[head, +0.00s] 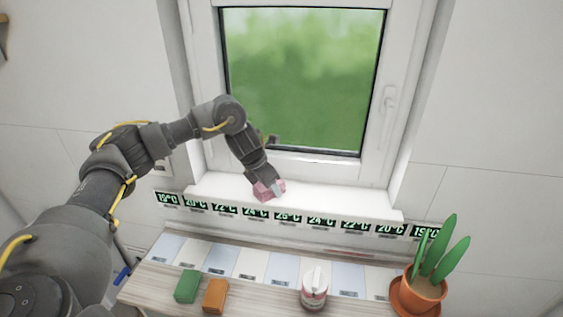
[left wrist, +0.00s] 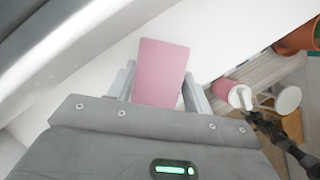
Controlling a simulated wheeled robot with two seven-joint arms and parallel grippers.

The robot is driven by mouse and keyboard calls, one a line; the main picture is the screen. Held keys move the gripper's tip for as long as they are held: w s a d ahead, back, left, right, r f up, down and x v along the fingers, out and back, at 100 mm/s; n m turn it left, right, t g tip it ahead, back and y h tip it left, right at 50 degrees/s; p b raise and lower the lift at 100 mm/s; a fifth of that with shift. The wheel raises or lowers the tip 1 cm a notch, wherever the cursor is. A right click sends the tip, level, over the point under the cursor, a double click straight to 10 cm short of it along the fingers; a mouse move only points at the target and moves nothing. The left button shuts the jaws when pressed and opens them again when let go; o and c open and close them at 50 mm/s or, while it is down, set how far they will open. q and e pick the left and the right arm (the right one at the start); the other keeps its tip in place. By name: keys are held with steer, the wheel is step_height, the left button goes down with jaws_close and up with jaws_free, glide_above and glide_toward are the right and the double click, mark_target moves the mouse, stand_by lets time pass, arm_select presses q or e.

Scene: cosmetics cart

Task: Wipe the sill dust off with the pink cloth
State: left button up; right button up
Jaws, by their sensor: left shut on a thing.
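The pink cloth (head: 264,191) is a small folded block on the white window sill (head: 330,194), left of the sill's middle. My left gripper (head: 269,187) reaches down from the left and is shut on it. In the left wrist view the cloth (left wrist: 160,72) stands out between the two fingers of my left gripper (left wrist: 162,88), over the white sill (left wrist: 225,35). The cloth looks to be at or very near the sill's surface; contact is hard to tell. I cannot make out dust on the white surface. My right gripper does not show.
Below the sill is a shelf with pale panels, a green block (head: 187,286), an orange block (head: 215,295), a white-lidded pink jar (head: 314,287) and a potted plant (head: 418,295) at right. Temperature labels (head: 288,216) line the sill's front. The sill's right part is clear.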

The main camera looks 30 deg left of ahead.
mark_target(281, 184)
arm_select(q)
steer(key=shift+w+d, duration=0.25)
steer(key=shift+d, duration=0.5)
steer(key=shift+w+d, duration=0.25)
steer(key=shift+d, duration=0.5)
steer(key=shift+w+d+r+p, duration=0.15)
steer(key=shift+r+p, duration=0.15)
steer(key=shift+p, duration=0.35)
steer(key=shift+w+r, duration=0.1)
steer(key=shift+r, duration=0.75)
steer(key=p+v, duration=0.1)
steer(key=v, duration=0.1)
steer(key=p+v, duration=0.1)
steer(key=shift+w+r+p, duration=0.2)
steer(key=shift+p, duration=0.1)
steer(key=shift+w+r+p, duration=0.1)
steer(key=shift+r+p, duration=0.45)
steer(key=shift+r, duration=0.7)
steer(key=shift+d, duration=0.1)
